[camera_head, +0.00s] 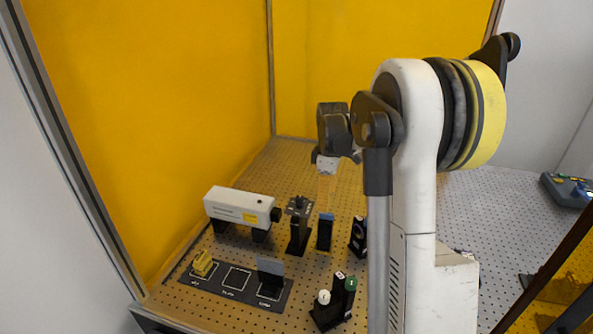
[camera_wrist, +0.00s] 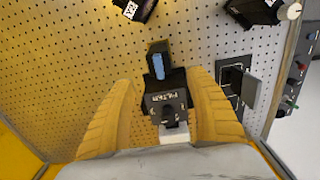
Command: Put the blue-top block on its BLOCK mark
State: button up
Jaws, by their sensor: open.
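The blue-top block is a dark upright block with a blue top (camera_head: 326,217); it stands on the perforated board under my gripper. In the wrist view its blue top (camera_wrist: 158,66) lies between the fingertips, beyond the filter mount. My gripper (camera_head: 326,200) is open, its tan fingers pointing down above the block. A dark mark strip (camera_head: 219,291) at the front left has several outlined squares. A yellow block (camera_head: 203,263) is on the left square, the middle square (camera_head: 237,279) is empty, and a grey plate (camera_head: 270,267) stands at the right one. The labels are too small to read.
A dark filter mount (camera_head: 298,225) stands close left of the block; it also shows in the wrist view (camera_wrist: 168,105). A white instrument (camera_head: 238,206) is farther left. A black ringed mount (camera_head: 357,237) stands right. A two-knob fixture (camera_head: 334,305) is in front.

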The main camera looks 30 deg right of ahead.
aim_at(326, 218)
jog(key=shift+w+d+f, duration=0.15)
jog(key=shift+w+d, duration=0.05)
jog(key=f, duration=0.3)
jog(key=f+b, duration=0.1)
jog(key=f, duration=0.3)
jog(key=f+b, duration=0.1)
jog(key=f, duration=0.2)
jog(key=shift+s+f, duration=0.25)
jog(key=shift+s, duration=0.05)
grip_shut()
jog(key=shift+r, duration=0.15)
jog(key=shift+r+p, duration=1.7)
jog(key=shift+r, duration=1.3)
